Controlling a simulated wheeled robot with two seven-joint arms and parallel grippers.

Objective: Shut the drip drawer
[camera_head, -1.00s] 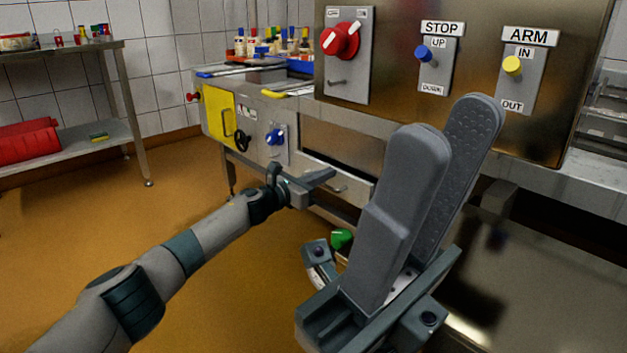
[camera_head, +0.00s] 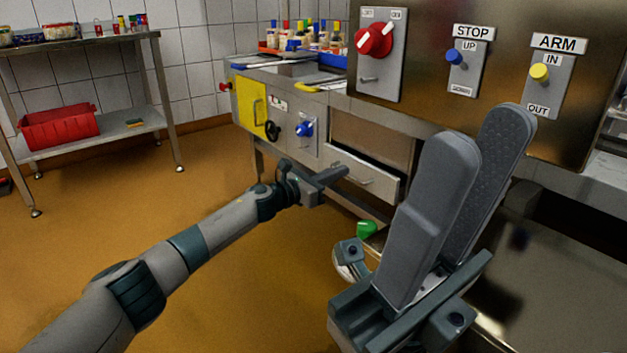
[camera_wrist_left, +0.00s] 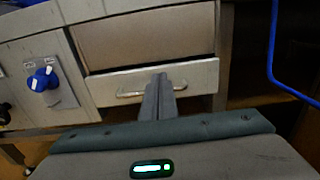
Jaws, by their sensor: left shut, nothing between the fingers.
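The drip drawer (camera_head: 388,186) is a pale metal drawer with a bar handle, low in the steel bench. A dark gap shows behind its front's top edge in the head view, so it stands partly pulled out. My left gripper (camera_head: 338,176) is shut and empty, in front of the drawer and by its left part. In the left wrist view its fingers (camera_wrist_left: 160,85) point at the drawer front (camera_wrist_left: 100,88) and overlap the handle's right part; I cannot tell whether they touch. My right gripper (camera_head: 478,150) is open and empty, large in the foreground.
Left of the drawer are a blue knob (camera_head: 304,129), a black handwheel (camera_head: 273,130) and a yellow panel (camera_head: 245,105). A green object (camera_head: 367,229) is low behind my right gripper. A shelf with a red crate (camera_head: 58,128) stands far left. Floor between is clear.

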